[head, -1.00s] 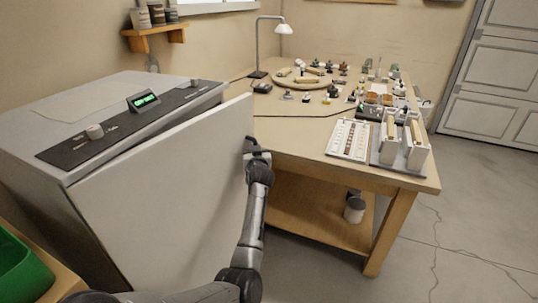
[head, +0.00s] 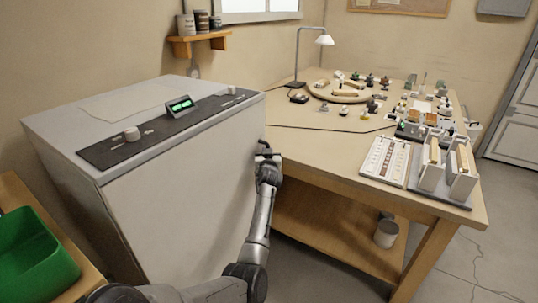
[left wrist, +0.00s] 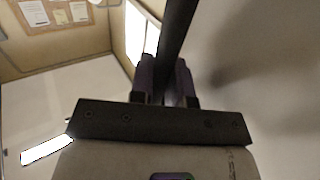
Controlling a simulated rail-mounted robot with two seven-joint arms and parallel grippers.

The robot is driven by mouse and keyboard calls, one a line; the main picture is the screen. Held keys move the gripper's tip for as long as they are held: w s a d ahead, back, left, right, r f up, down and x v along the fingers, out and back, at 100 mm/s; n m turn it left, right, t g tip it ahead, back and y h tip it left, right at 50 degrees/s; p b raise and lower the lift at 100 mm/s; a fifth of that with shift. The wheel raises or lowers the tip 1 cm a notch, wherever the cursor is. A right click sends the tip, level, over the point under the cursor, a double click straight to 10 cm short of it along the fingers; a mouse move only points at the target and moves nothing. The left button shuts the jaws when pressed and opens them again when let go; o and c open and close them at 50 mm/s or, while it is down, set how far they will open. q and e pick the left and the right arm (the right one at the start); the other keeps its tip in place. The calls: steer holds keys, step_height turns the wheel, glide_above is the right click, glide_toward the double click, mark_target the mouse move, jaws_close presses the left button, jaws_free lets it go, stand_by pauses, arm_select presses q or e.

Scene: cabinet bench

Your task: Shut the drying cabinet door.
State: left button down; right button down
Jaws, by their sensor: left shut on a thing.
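The drying cabinet (head: 110,100) is a pale grey box with a dark control strip and a lit green display on top. Its door (head: 185,195) lies against the cabinet front, with no gap that I can see along the top edge. My left gripper (head: 264,152) is at the door's right edge. In the left wrist view its fingers (left wrist: 166,82) are shut around the dark bar of the door handle (left wrist: 178,25), beside the pale door face (left wrist: 260,80). My own gripper mostly hides the handle in the head view. My right gripper is not in view.
A wooden workbench (head: 330,175) stands right of the cabinet, with a lamp (head: 318,42), a white tray (head: 385,162) and many small items. A green bin (head: 35,255) sits at lower left. A pot (head: 386,232) stands on the bench's lower shelf.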

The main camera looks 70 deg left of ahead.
arm_select(q)
steer(key=c, duration=1.1)
jaws_free()
steer(key=shift+s+a, duration=0.25)
steer(key=shift+s, duration=0.05)
steer(key=shift+w, duration=0.1)
steer(key=shift+d, duration=0.1)
steer(key=p+v, duration=0.5)
steer(key=v, duration=0.8)
steer(key=shift+d+p, duration=0.35)
steer(key=shift+d, duration=0.05)
steer(key=shift+r, duration=0.1)
